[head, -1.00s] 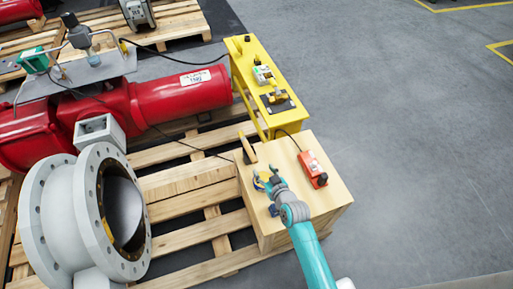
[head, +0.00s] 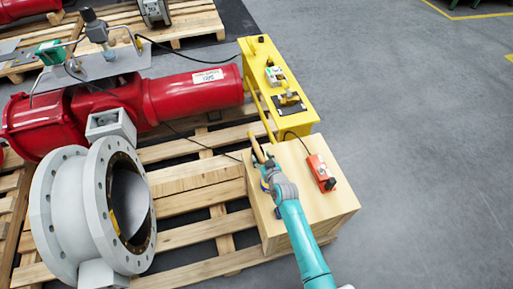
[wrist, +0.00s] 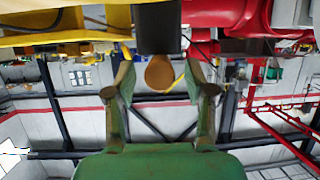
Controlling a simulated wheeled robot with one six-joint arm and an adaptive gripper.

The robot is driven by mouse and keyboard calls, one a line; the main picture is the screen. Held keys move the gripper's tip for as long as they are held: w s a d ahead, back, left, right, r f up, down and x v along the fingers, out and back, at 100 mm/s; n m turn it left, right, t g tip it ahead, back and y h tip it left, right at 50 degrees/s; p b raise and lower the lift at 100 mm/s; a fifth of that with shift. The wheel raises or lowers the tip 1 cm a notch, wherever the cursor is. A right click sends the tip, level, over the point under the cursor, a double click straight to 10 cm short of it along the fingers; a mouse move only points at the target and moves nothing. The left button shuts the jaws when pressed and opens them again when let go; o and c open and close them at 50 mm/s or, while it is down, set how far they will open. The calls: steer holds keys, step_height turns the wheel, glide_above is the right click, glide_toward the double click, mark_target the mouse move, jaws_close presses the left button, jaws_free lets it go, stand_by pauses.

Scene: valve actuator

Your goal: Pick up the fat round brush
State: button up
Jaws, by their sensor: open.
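The fat round brush (head: 257,149) shows in the head view as a tan upright piece at the far left corner of the wooden box top. In the wrist view, a dark block and a rounded tan end, which look like the brush (wrist: 159,72), show between the two fingers. My gripper (head: 264,163) is right beside the brush in the head view and hides its lower part. In the wrist view my gripper (wrist: 161,80) is open, one finger to each side of the tan end. Whether the fingers touch it I cannot tell.
An orange-red box (head: 321,172) with a dark knob sits on the right of the wooden box (head: 338,207). A yellow stand (head: 297,113) is just behind. A large grey valve (head: 72,215) and a red cylinder (head: 190,100) lie left on pallets. The grey floor at right is clear.

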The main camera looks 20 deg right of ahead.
steer(key=shift+w+f, duration=0.1)
steer(key=shift+w, duration=0.1)
jaws_close()
stand_by(0.3)
